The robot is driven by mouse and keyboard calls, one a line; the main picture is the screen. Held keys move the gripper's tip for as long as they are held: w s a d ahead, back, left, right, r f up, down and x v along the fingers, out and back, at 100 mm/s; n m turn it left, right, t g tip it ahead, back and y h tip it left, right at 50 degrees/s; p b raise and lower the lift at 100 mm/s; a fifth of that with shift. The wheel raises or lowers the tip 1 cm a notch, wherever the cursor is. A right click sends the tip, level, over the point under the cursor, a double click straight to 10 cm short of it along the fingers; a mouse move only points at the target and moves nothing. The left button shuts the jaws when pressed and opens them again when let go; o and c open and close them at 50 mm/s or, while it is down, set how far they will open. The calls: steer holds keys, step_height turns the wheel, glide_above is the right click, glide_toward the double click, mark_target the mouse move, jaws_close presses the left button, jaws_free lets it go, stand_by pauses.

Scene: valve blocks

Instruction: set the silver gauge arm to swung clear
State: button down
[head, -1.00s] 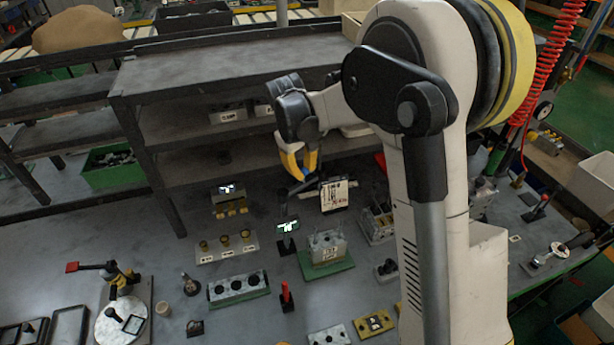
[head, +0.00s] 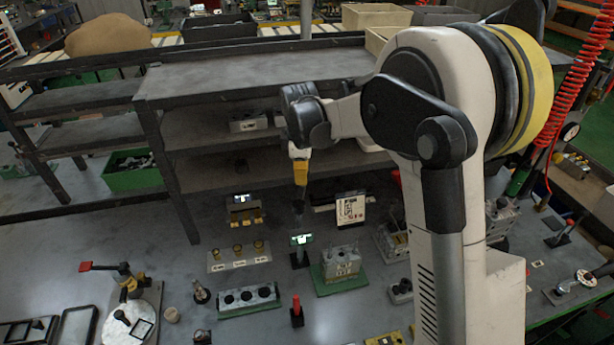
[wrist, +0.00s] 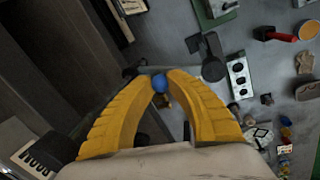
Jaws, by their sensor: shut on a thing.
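My gripper (head: 300,183) points down in front of the shelf, above the back of the bench. In the wrist view its yellow fingers (wrist: 160,79) are closed on a round blue knob (wrist: 159,85). A grey bar, which looks like the silver gauge arm (wrist: 180,70), runs just beyond the knob to a dark grey round part (wrist: 213,70). The join between knob and bar is hidden by the fingers. In the head view a pale bar (head: 325,207) lies beside a white lettered plate (head: 351,208); I cannot tell whether it is the same bar.
The dark shelf unit (head: 255,80) stands close behind my gripper. A small green-lit display (head: 301,240), a block on a green base (head: 341,265), a three-hole block (head: 248,299) and a red-handled lever (head: 296,310) stand in front.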

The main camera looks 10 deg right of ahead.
mark_target(299, 193)
steer(key=shift+w+a+n, duration=0.1)
steer(key=shift+a+n, duration=0.2)
steer(key=shift+n, duration=0.2)
steer(key=c, duration=1.3)
jaws_free()
steer(key=shift+a, duration=0.1)
steer(key=shift+o, duration=0.2)
step_height(299, 193, up, 12)
steer(key=s, duration=0.2)
steer(key=shift+s+a, duration=0.15)
steer(key=shift+a, duration=0.05)
steer(key=shift+f, duration=0.1)
